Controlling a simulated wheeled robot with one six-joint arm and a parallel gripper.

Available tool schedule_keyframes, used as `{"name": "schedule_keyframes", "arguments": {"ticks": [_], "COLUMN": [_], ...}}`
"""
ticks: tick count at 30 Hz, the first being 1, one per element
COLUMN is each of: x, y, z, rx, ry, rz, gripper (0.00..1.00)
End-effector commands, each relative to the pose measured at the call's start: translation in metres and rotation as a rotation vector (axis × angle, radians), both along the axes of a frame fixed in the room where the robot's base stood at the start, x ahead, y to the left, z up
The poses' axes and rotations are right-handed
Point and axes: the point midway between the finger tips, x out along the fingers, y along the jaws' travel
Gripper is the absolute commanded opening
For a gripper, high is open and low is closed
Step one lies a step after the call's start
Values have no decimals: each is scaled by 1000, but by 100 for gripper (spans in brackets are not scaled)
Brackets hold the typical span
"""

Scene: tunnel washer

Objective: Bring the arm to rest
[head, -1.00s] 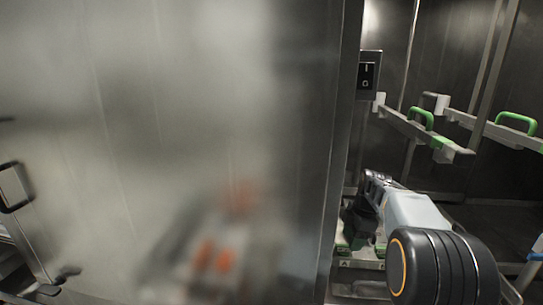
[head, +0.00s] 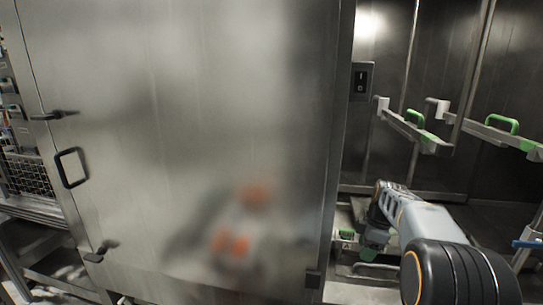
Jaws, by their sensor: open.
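My arm reaches in from the lower right of the head view. My gripper (head: 369,248) is the dark part at its far end, pointing down, just right of the big steel door's edge. It is open, and I see nothing held in it. Its fingertips are small and partly hidden against the dark parts below.
A large steel door panel (head: 180,120) with a black handle (head: 71,167) fills the left and middle. A rocker switch (head: 361,81) sits at its right edge. Green-handled rails (head: 414,130) line the dark bay at right. A wire basket (head: 29,174) stands far left.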

Motion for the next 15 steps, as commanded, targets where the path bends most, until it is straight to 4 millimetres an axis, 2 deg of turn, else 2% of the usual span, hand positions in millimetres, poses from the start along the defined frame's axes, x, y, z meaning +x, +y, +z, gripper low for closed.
{"name": "schedule_keyframes", "arguments": {"ticks": [8,11,15], "x": [-16,-30,-67], "y": [2,7,25], "z": [-23,-26,-20], "rx": [-15,-29,-48], "ry": [71,87,81], "rz": [-352,-525,-850], "gripper": [51,51,51]}}
